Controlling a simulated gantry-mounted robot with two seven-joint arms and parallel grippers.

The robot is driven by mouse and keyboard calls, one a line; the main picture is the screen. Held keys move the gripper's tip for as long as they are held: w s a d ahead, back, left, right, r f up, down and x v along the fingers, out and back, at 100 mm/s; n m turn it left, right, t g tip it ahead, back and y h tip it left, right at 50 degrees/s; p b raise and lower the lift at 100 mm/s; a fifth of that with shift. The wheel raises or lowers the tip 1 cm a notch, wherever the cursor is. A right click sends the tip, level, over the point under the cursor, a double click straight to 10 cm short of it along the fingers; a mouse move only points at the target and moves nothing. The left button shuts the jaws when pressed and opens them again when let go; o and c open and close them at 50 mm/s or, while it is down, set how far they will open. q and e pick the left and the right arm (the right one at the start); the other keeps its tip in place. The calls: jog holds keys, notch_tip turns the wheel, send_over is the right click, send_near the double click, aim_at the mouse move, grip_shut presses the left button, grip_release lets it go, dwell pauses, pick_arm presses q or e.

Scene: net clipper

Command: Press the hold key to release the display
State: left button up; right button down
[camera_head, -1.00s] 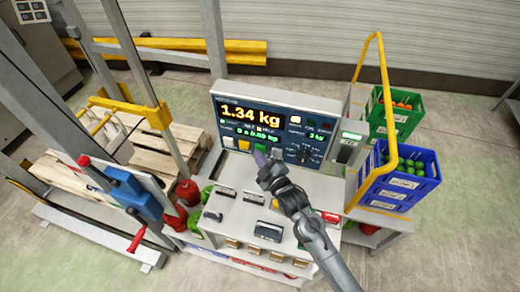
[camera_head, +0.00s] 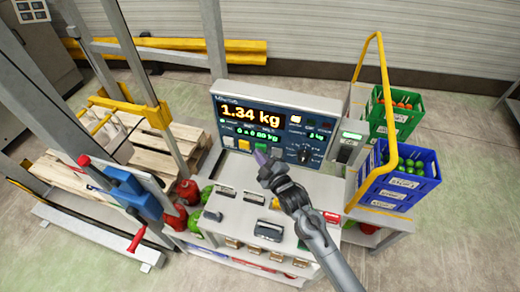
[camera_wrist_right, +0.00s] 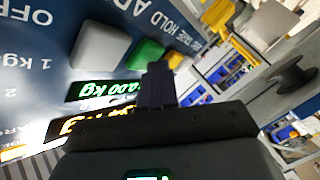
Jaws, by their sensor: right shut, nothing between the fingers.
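The display unit (camera_head: 272,124) stands at the back of the bench and reads 1.34 kg in orange, with a smaller green line below. Along its lower edge are a yellow key (camera_head: 244,145), a green key (camera_head: 261,147) and a grey key (camera_head: 277,152). In the right wrist view the green key (camera_wrist_right: 147,52) lies between the others, and the printed row above includes the word HOLD. My right gripper (camera_head: 261,158) is shut and empty, with its purple-tinted fingertips right at the green key. I cannot tell whether they touch it. My left gripper is out of view.
A rotary knob (camera_head: 304,154) sits right of the keys. Green (camera_head: 396,118) and blue (camera_head: 403,183) crates of produce stand at the right, behind a yellow rail (camera_head: 388,100). A blue device with red handles (camera_head: 130,188) stands left. Small items lie on the bench front.

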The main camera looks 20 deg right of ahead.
dwell(0.5)
jog(key=shift+s+a+p, duration=0.45)
jog(key=shift+s+p, duration=0.05)
jog(key=shift+s, duration=0.1)
jog(key=shift+a, duration=0.1)
jog(key=s+a+p, duration=0.1)
jog(key=s, duration=0.1)
jog(key=s+a+p, duration=0.1)
jog(key=a, duration=0.1)
jog(key=shift+s, duration=0.4)
dwell(0.7)
